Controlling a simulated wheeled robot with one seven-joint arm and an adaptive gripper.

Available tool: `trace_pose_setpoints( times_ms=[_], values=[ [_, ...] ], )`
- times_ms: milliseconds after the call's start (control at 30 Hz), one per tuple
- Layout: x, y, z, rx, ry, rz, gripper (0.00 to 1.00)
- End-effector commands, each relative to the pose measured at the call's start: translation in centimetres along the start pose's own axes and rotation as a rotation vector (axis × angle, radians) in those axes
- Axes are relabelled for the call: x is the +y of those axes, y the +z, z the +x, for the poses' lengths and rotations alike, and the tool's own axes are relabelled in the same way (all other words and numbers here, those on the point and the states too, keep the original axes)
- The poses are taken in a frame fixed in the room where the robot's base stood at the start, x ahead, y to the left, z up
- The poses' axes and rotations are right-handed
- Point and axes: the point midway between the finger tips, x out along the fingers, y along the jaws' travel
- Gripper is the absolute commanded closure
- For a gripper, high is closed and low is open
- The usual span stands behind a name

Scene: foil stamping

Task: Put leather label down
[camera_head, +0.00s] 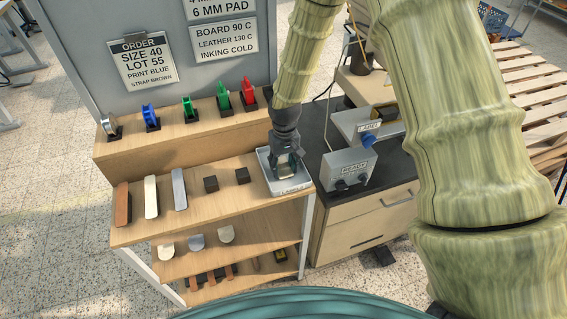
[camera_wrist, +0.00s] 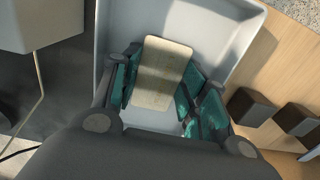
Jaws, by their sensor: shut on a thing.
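My gripper (camera_head: 285,163) reaches down over a pale grey tray (camera_head: 264,178) at the right end of the wooden shelf top. In the wrist view its teal finger pads are shut on a flat tan leather label (camera_wrist: 161,73), with one pad at each side of it. The label is over the tray (camera_wrist: 206,36) in that view. I cannot tell whether the label touches the tray floor. In the head view the gripper mostly hides the label.
Two dark blocks (camera_head: 211,184) stand left of the tray; they also show in the wrist view (camera_wrist: 250,107). Brown, cream and grey strips (camera_head: 151,197) lie farther left. A grey control box (camera_head: 348,169) stands right of the tray. Foil rolls (camera_head: 187,106) line the raised back ledge.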

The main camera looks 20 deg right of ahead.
Motion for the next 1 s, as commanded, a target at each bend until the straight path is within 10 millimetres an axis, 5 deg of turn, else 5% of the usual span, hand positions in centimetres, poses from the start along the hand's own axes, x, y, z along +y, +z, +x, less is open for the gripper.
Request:
trace_pose_setpoints(
  times_ms=[767,833,867,900,1000],
  values=[
    [-0.1,0.3,1.9,-0.007,-0.001,-0.001,0.68],
    [-0.1,0.4,2.1,-0.008,-0.001,-0.001,0.65],
    [-0.1,0.4,2.2,-0.008,-0.001,-0.001,0.44],
    [-0.1,0.4,2.1,-0.008,-0.001,-0.002,0.37],
    [-0.1,0.5,2.1,-0.009,-0.001,-0.002,0.35]
  ],
)
